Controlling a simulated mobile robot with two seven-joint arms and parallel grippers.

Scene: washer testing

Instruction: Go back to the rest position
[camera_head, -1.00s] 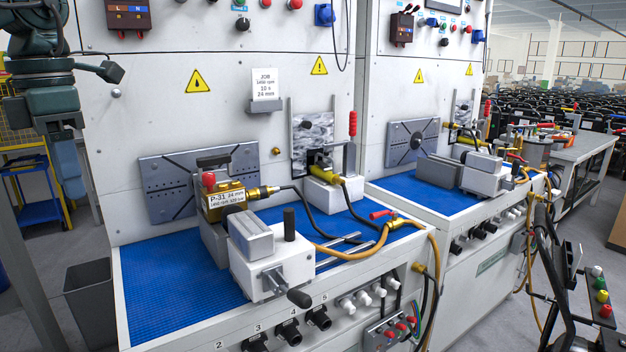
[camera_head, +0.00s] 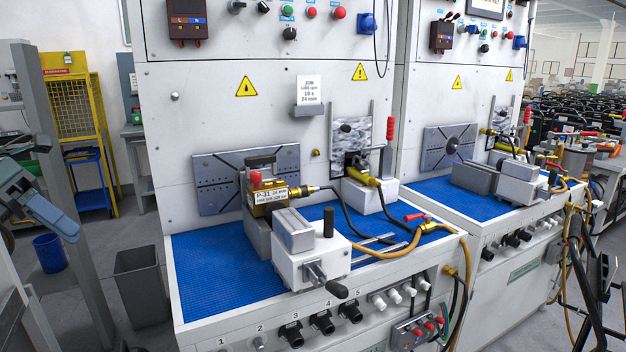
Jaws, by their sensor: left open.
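My left gripper (camera_head: 42,208) is at the left edge, a blue-grey shape partly cut off by the frame. It is open, and nothing shows in it. It is in free air, well apart from the test bench (camera_head: 225,268). My right gripper is out of view. On the bench's blue mat stands a clamp with a grey-white body (camera_head: 312,258). Behind it is a brass pump unit (camera_head: 270,197) labelled P-31, with a red knob, joined to a hose.
A grey bin (camera_head: 140,285) stands on the floor left of the bench, with a blue bucket (camera_head: 50,252) farther left. A yellow cage rack (camera_head: 80,115) is behind. A second bench (camera_head: 440,195) adjoins on the right. A grey post (camera_head: 60,190) stands near the gripper.

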